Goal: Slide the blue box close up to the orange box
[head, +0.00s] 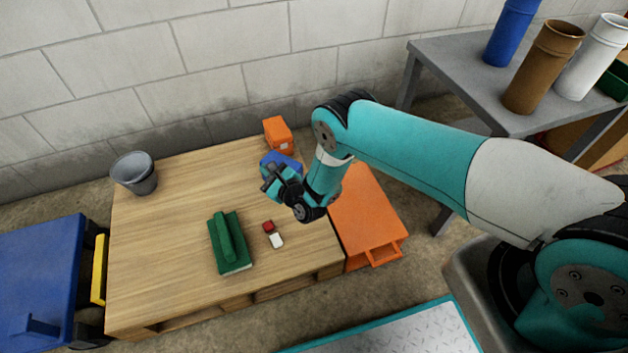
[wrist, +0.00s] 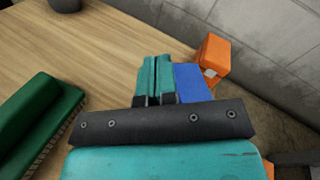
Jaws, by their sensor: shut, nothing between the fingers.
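The orange box (head: 278,134) stands at the far right corner of the wooden table, near the wall. The blue box (head: 282,163) sits in front of it, partly hidden by my gripper (head: 267,180). In the wrist view the blue box (wrist: 191,83) is just right of my gripper's fingers (wrist: 155,62), and the orange box (wrist: 212,58) is beyond it to the right. A gap between the two boxes is hard to judge. My gripper is shut and empty, beside the blue box; I cannot tell whether it touches it.
The table's left middle is clear.

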